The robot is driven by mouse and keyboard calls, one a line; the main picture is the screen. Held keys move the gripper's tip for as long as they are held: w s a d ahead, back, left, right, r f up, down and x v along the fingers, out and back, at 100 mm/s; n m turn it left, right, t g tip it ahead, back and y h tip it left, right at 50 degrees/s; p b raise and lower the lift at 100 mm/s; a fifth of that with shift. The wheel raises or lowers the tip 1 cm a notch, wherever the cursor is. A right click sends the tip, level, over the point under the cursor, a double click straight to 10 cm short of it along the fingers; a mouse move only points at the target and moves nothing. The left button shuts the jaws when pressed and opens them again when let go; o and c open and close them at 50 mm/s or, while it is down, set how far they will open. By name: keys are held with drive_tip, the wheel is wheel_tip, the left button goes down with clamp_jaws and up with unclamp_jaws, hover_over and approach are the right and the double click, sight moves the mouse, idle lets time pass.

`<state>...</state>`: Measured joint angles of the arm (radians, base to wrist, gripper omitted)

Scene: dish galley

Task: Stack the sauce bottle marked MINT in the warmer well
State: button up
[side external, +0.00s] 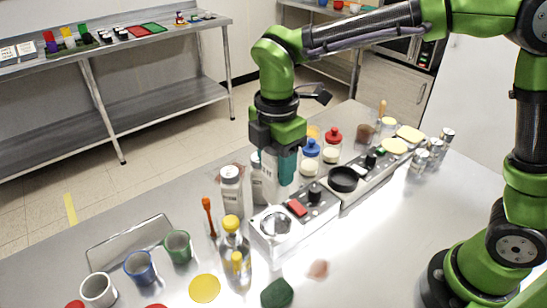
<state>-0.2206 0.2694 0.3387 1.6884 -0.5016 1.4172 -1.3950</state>
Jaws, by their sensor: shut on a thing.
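My gripper (277,174) points down at the middle of the table, its teal fingers shut on a white bottle (269,188) that is partly hidden by them. The bottle is roughly upright, behind the near warmer unit; I cannot tell whether its base touches anything. Another white bottle (231,188) with a grey cap stands to the left. The labels are too small to read, so I cannot tell which is MINT. The warmer unit (262,241) is a metal box with a round well (275,224) at its left end and a red switch (297,208). I see no bottle in that well.
A clear bottle with a yellow cap (231,224) stands left of the warmer. Cups (140,267) and a rack (125,242) are at the left. A black round well (343,179), jars (310,158) and small cans (421,158) lie right.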

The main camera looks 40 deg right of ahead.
wheel_tip(320, 180, down, 12)
drive_tip(key=shift+f, duration=0.1)
idle(0.5)
drive_tip(key=shift+f, duration=0.25)
drive_tip(key=o, duration=1.2)
